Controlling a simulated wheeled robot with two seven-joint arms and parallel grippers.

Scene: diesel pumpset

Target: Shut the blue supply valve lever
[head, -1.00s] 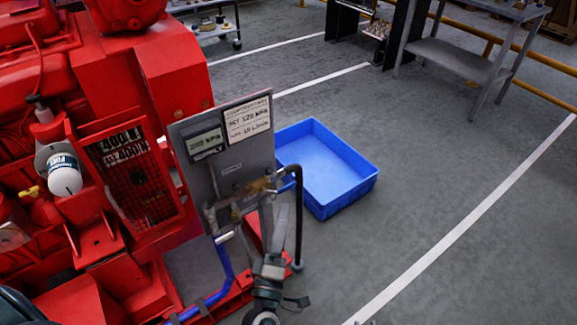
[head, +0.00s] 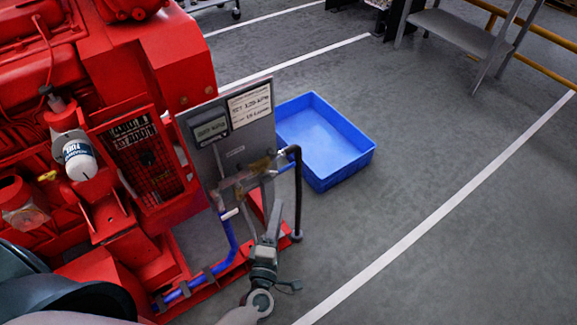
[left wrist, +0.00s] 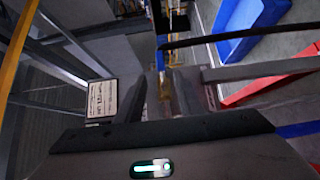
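The valve assembly stands before a grey panel (head: 207,155). A blue pipe (head: 231,240) rises to it from the lower left, and a brass-coloured fitting (head: 262,165) sits near its top. I cannot clearly make out a blue lever; my gripper and the pipework may hide it. My left gripper (head: 272,212) points up toward the pipework from below, just in front of the panel. In the left wrist view its two fingers (left wrist: 166,98) are apart, with a brass-yellow part (left wrist: 167,76) visible beyond the gap. Contact cannot be told. My right gripper is not in view.
A black pipe (head: 298,195) stands close to the right of my left gripper. A blue bin (head: 325,145) lies on the floor behind it. The red engine (head: 165,60) fills the left side. Open grey floor lies to the right, with a metal table (head: 455,35) farther back.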

